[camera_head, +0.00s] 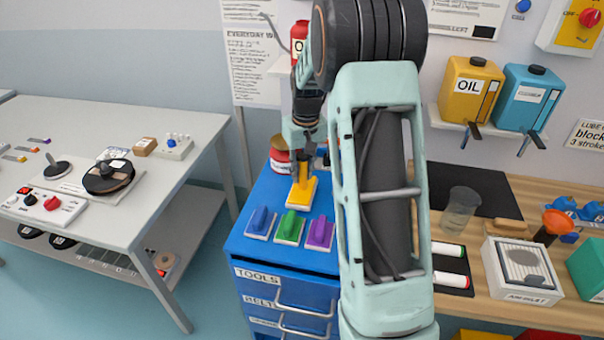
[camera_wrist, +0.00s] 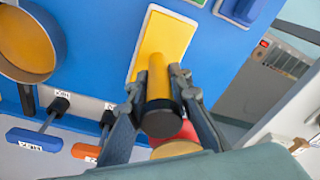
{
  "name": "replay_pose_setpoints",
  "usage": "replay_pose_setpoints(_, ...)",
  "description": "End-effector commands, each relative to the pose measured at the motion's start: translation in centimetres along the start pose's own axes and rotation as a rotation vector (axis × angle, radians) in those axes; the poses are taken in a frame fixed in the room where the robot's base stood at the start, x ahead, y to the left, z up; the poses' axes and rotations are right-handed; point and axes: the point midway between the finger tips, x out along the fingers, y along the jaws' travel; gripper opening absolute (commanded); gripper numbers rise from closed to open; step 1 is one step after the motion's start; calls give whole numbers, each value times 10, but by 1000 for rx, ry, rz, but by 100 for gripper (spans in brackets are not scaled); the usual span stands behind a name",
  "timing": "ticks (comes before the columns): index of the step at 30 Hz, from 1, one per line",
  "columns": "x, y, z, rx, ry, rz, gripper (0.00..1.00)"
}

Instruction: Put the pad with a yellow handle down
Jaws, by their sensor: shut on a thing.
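The pad with a yellow handle (camera_head: 301,191) is at the back of the blue cabinet top (camera_head: 276,254), behind the row of other pads. My gripper (camera_head: 301,160) points down over it, shut on its handle. In the wrist view the handle (camera_wrist: 159,82) stands between my two fingers (camera_wrist: 160,92), with the yellow pad face beyond it against blue. I cannot tell whether the pad touches the cabinet top or is slightly above it.
A blue pad (camera_head: 261,222), a green pad (camera_head: 290,226) and a purple pad (camera_head: 320,233) line the cabinet's front. A red-and-cream can (camera_head: 280,160) stands close behind on the left. A wooden bench (camera_head: 540,308) with several items is at right.

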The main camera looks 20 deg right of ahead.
Motion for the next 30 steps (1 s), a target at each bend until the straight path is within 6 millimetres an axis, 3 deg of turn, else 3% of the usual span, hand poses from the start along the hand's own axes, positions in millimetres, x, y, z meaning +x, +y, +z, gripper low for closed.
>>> replay_pose_setpoints(3, 12, 0, 1, 0, 1, 0, 0)
replay_pose_setpoints(13, 16, 0, 2, 0, 2, 0, 0)
replay_pose_setpoints(14, 16, 0, 2, 0, 2, 0, 20)
replay_pose_setpoints(18, 15, 0, 2, 0, 2, 0, 35)
replay_pose_setpoints(30, 8, 0, 1, 0, 4, 1, 36)
